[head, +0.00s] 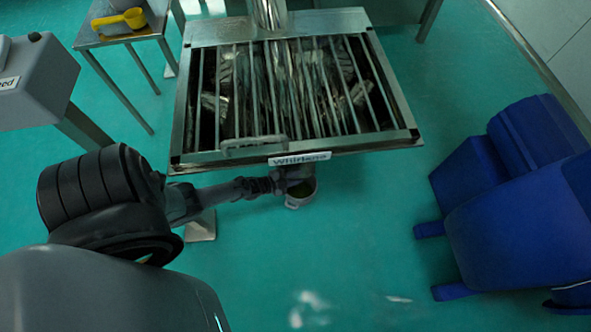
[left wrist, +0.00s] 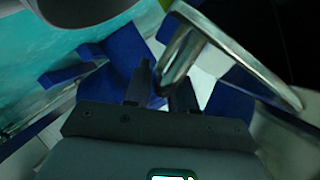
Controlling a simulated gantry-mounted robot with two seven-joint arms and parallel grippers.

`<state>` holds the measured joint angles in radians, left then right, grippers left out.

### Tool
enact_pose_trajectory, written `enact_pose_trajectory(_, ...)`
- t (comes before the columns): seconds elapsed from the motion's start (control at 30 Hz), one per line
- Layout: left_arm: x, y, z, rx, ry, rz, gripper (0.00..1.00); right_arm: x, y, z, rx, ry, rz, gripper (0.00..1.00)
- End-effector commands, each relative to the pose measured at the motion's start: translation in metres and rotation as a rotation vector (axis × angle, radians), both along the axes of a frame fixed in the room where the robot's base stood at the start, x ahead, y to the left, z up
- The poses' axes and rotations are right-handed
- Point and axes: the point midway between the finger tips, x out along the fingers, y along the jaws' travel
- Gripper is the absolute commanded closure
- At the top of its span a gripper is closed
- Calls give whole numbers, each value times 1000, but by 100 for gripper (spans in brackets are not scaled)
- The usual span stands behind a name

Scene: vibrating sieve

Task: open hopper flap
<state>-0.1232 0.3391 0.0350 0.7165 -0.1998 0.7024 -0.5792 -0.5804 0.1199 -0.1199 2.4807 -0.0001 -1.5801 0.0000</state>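The hopper (head: 178,130) is a metal box with a grate of bars on top and grey chunky pieces under the bars. A grey handle (head: 253,146) sits at its front edge, left of a white label (head: 299,159). I cannot tell which part is the flap. In the left wrist view, my gripper's fingers (left wrist: 163,90) stand apart, with a curved metal rim (left wrist: 255,72) close by; contact is unclear. My right gripper is out of view.
Blue bins (head: 520,200) stand at the right. A metal side table (head: 130,36) with a yellow scoop (head: 120,20) is at the back left, and a grey machine (head: 40,85) is at the left. The green floor (head: 360,240) in front is mostly clear.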

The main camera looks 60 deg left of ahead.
Motion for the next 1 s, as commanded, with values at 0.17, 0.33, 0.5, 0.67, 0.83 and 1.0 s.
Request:
enact_pose_trajectory(0.17, 0, 0, 0, 0, 1, 1, 60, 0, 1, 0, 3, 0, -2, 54)
enact_pose_trajectory(0.33, 0, 0, 0, 0, 1, 1, 60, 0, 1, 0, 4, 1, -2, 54)
enact_pose_trajectory(0.5, -8, 1, 3, 1, 2, 0, 60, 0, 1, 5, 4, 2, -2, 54)
enact_pose_trajectory(0.67, -28, 2, 11, 1, 4, 0, 60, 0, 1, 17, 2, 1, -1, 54)
enact_pose_trajectory(0.83, -56, 4, 21, 1, 4, 0, 60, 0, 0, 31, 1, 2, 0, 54)
enact_pose_trajectory(1.0, -82, 6, 27, 0, 4, 0, 60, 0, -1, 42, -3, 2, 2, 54)
